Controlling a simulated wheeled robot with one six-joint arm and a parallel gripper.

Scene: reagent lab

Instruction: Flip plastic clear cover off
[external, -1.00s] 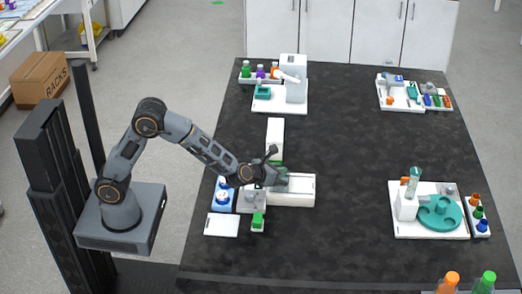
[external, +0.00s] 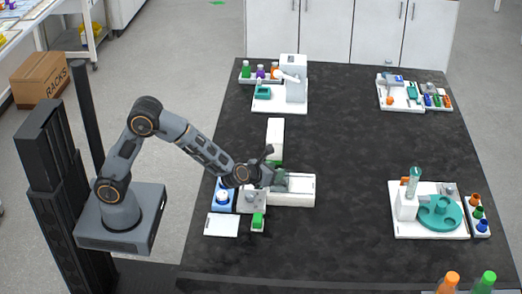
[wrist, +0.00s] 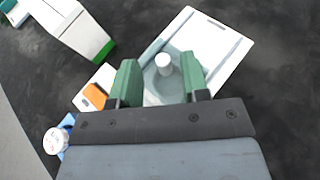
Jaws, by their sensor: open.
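A white rectangular device (external: 293,199) lies on the black bench in front of my arm. It also shows in the wrist view (wrist: 232,52), tilted, with a pale grey, see-through-looking area (wrist: 184,44) that may be the clear cover; its edges are hard to make out. A small white round part (wrist: 163,61) shows in that area. My gripper (external: 279,180) is at the device's left end. In the wrist view, its two green fingers (wrist: 160,78) are apart, on either side of the round part, with nothing visibly gripped. Contact cannot be told.
A white block with a green end (wrist: 92,40) stands behind the device. A blue-and-white item (external: 222,197), a white tray (external: 222,225) and a green-capped item (external: 257,220) crowd the left. Bench to the right is clear up to the teal turntable (external: 440,212).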

